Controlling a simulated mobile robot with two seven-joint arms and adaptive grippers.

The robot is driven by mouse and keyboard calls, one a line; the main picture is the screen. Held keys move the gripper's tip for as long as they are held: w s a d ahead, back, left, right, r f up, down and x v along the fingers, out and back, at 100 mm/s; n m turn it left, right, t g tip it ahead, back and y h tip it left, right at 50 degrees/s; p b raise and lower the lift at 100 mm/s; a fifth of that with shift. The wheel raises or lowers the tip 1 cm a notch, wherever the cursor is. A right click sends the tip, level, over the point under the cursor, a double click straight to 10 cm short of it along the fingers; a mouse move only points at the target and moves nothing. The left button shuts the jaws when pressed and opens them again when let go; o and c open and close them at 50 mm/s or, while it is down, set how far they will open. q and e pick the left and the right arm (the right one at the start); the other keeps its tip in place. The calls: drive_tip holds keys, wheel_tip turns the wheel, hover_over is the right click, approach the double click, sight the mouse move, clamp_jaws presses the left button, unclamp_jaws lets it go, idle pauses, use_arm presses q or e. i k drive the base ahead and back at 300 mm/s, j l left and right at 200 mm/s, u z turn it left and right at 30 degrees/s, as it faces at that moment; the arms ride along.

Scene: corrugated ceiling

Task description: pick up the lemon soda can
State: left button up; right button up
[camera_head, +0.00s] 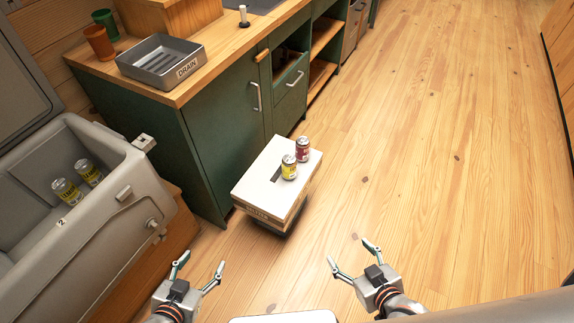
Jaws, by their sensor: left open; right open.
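A yellow can (289,168), which looks like the lemon soda can, stands upright on a white box (256,190). A dark red can (302,149) stands just behind it to the right. The labels are too small to read surely. My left gripper (201,263) is open and empty, nearer than the white box and to its lower left. My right gripper (351,251) is open and empty, to the lower right of the box.
The open grey cooler (128,199) stands at the left with its lid up. A green cabinet (205,125) carries a wooden counter with a grey drain tray (160,62) and two cups. The wooden floor (440,150) at the right is clear.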

sight(289, 161)
drive_tip(key=z, duration=0.2)
drive_tip(key=i+j+z, duration=0.25)
drive_tip(key=i, duration=0.25)
drive_tip(key=i+j+z, duration=0.3)
drive_tip(key=i, duration=0.15)
